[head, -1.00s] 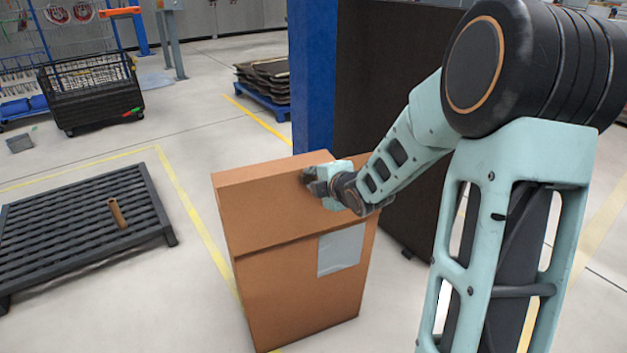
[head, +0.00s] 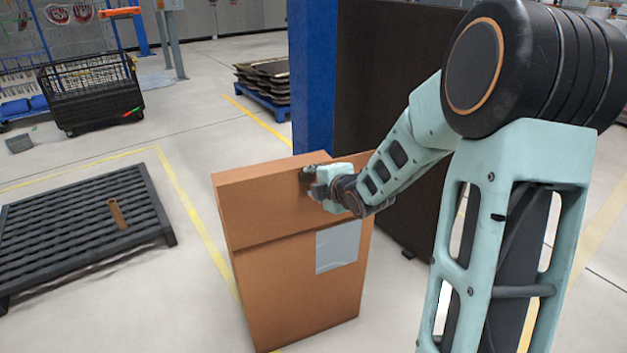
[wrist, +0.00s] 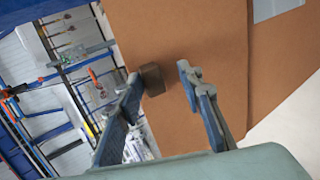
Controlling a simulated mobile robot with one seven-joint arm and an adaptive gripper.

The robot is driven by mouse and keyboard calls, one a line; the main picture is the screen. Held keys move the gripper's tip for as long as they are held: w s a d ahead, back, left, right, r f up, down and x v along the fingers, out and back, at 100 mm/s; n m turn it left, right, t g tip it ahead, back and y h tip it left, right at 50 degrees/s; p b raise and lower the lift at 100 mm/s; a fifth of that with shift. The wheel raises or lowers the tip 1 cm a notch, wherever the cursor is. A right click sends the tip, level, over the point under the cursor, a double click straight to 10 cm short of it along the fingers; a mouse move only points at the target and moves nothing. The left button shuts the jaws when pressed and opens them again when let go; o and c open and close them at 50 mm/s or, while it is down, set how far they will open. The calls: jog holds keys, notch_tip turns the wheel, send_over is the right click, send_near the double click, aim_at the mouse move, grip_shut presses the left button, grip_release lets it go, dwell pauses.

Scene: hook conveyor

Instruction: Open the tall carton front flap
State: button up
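The tall brown carton (head: 300,297) stands upright on the floor in the head view. Its front flap (head: 262,212) covers the upper front, with its lower edge above a grey label (head: 338,247). My gripper (head: 308,179) is at the flap's upper right. In the wrist view the flap's brown face (wrist: 190,35) fills the upper middle. A small dark brown block (wrist: 152,79) sits on it, close to the left finger. My gripper (wrist: 158,77) is open, with a gap between the block and the right finger. Whether the left finger touches the block, I cannot tell.
A dark slatted pallet (head: 80,225) with a small brown tube (head: 117,214) lies at left. A blue post (head: 315,75) and a dark panel (head: 375,100) stand close behind the carton. A black wire cart (head: 92,92) is farther back. The floor between pallet and carton is clear.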

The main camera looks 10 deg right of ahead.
jog(key=shift+s+d+f, duration=0.1)
jog(key=shift+s+f, duration=0.15)
jog(key=shift+f, duration=0.05)
jog(key=s+d+r+p, duration=0.1)
jog(key=s+d+r, duration=0.1)
jog(key=s, duration=0.9)
jog(key=shift+s+r, duration=0.25)
dwell(0.6)
dwell(0.6)
